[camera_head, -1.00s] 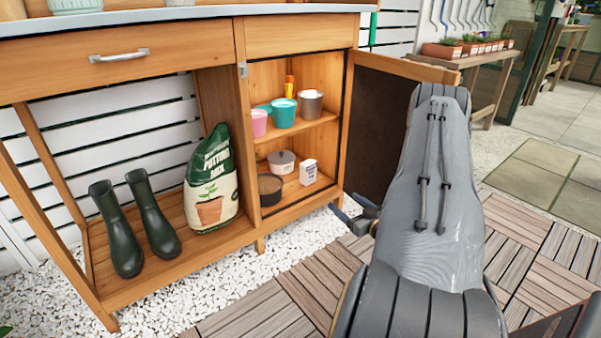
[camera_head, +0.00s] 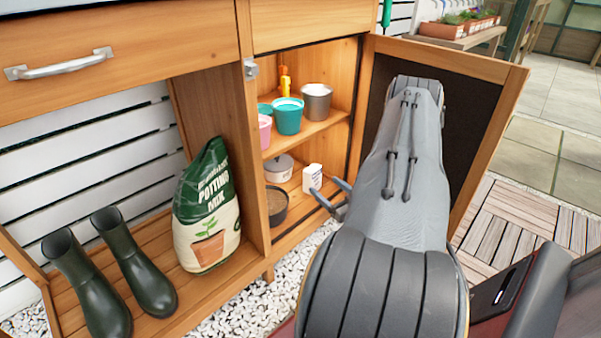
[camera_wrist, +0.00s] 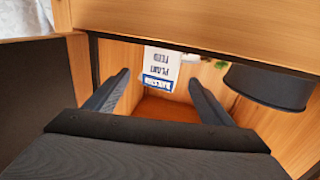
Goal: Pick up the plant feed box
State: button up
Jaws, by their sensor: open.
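The plant feed box (camera_head: 312,177) is a small white carton on the lower shelf of the open cabinet, near its right side. In the wrist view the plant feed box (camera_wrist: 161,68) appears upside down with a blue label band, ahead of and between the fingers. My gripper (camera_head: 331,198) is open, with its fingers at the cabinet opening just in front of the box. The wrist view shows my gripper (camera_wrist: 160,95) with nothing between the fingertips; whether they touch the box I cannot tell.
A dark bowl (camera_head: 277,204) and a lidded pot (camera_head: 279,168) stand left of the box. Pots, including a teal one (camera_head: 288,116), fill the upper shelf (camera_head: 318,127). The open cabinet door (camera_head: 495,125) is right of my arm. A potting mix bag (camera_head: 207,210) stands left.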

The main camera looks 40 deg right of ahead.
aim_at(316, 180)
jog(key=w+b, duration=0.1)
jog(key=w, duration=0.2)
jog(key=shift+w+a+f, duration=0.1)
jog(key=shift+w, duration=0.25)
jog(key=w+b, duration=0.2)
jog(key=w, duration=0.1)
jog(key=w+b, duration=0.1)
jog(key=shift+w+d+f+b, duration=0.15)
jog(key=shift+d+f+b, duration=0.1)
jog(key=shift+b, duration=0.1)
jog(key=shift+w+d+r, duration=0.1)
jog(key=shift+w+r, duration=0.05)
jog(key=shift+w, duration=0.3)
jog(key=c, duration=1.2)
jog(key=shift+r, duration=0.2)
notch_tip(316, 180, up, 10)
jog(key=p, duration=0.5)
jog(key=shift+f, duration=0.15)
